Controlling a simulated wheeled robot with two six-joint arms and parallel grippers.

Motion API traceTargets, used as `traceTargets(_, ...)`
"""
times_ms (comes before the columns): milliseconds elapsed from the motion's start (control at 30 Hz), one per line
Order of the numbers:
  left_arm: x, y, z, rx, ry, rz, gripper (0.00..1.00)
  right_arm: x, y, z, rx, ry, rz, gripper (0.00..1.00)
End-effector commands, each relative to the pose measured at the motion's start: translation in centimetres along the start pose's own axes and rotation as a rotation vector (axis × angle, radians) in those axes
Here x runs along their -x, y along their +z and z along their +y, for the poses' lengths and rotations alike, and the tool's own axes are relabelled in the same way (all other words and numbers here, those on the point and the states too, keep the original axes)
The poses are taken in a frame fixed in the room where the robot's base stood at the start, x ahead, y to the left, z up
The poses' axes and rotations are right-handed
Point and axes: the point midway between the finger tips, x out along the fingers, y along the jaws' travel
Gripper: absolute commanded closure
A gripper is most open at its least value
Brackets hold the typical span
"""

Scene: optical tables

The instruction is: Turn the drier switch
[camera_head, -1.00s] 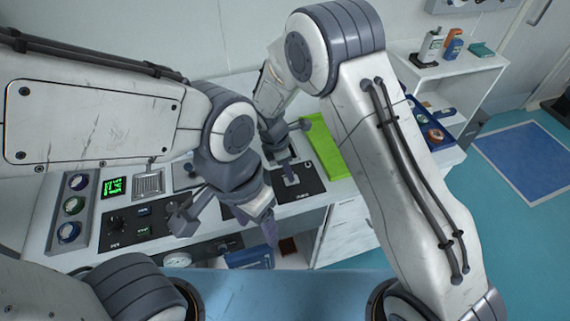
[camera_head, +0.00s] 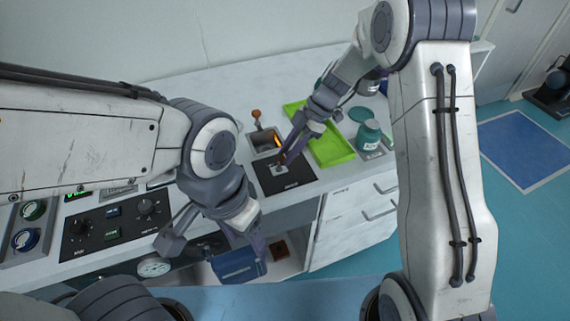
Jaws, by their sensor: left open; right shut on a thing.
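A black switch panel (camera_head: 297,178) lies on the white bench top, with a small grey switch plate (camera_head: 279,170) on it. Its label is too small to read. My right gripper (camera_head: 282,158) reaches down from the upper right. Its fingertips are at the switch on this panel and are shut on the small switch part, which they mostly hide. My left gripper (camera_head: 217,246) is open and empty, in front of the bench edge, left of and lower than the panel.
A black knob panel (camera_head: 82,238) is at left. A blue box (camera_head: 237,266) is below my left gripper.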

Motion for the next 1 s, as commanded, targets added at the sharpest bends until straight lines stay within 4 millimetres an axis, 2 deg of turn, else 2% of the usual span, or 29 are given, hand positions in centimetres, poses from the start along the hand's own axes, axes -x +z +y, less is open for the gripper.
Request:
traceTargets(33,-1.2,0.1,-0.1,0.000,0.000,0.000,0.34,-0.5,0.6,0.1,-0.001,0.004,0.019,1.00)
traceTargets(233,-2.5,0.1,-0.2,0.000,0.000,0.000,0.34,-0.2,0.7,0.1,0.000,0.002,0.080,1.00)
traceTargets(800,-2.8,0.1,-0.2,0.000,0.000,0.001,0.34,-0.1,0.7,0.0,-0.002,-0.001,0.106,1.00)
traceTargets(833,-2.8,0.1,-0.2,0.000,0.000,0.001,0.34,-0.1,0.7,0.0,-0.002,-0.001,0.106,0.59)
traceTargets(867,-2.8,0.1,-0.2,0.000,0.000,0.001,0.34,-0.1,0.7,0.0,-0.002,-0.001,0.106,0.47)
traceTargets(900,-2.8,0.1,-0.2,0.000,0.000,0.001,0.34,-0.1,0.7,0.0,-0.002,-0.001,0.106,0.40)
traceTargets(1000,-2.8,0.1,-0.2,0.000,0.000,0.000,0.34,-0.1,0.7,0.0,-0.002,-0.002,0.106,0.40)
